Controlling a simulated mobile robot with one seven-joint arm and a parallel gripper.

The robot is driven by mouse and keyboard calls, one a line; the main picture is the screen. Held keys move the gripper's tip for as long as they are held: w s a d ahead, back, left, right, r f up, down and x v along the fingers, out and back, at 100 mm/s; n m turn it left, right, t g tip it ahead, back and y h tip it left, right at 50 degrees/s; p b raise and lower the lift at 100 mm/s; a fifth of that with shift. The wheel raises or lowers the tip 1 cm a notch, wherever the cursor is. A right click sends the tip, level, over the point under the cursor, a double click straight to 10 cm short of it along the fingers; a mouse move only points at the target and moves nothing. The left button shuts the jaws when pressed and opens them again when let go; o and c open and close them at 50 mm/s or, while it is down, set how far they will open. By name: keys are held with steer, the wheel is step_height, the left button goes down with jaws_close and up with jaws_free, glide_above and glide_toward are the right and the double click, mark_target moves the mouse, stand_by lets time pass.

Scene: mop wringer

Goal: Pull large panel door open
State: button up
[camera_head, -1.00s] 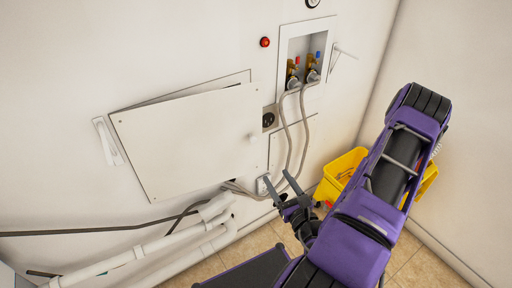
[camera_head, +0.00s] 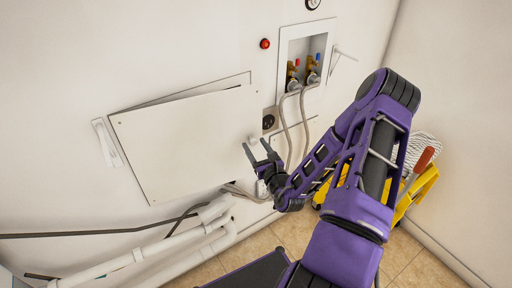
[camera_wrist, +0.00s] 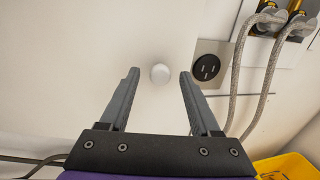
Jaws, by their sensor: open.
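The large white panel door (camera_head: 185,140) stands slightly ajar from the wall, with a dark gap along its top edge. Its small round white knob (camera_head: 253,139) is near the right edge of the panel. In the wrist view the knob (camera_wrist: 160,73) shows between and just beyond my fingertips. My gripper (camera_head: 256,148) is open at the panel's right side, and it also shows in the wrist view (camera_wrist: 159,76) with both fingers apart and nothing held. Whether the fingers touch the panel cannot be told.
A black outlet (camera_head: 268,122) and hoses (camera_head: 304,120) from a recessed valve box (camera_head: 304,55) are right of the panel. White pipes (camera_head: 150,247) run below it. A yellow mop bucket (camera_head: 418,190) stands behind my arm at right.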

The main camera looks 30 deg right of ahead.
jaws_close()
stand_by(0.3)
stand_by(1.1)
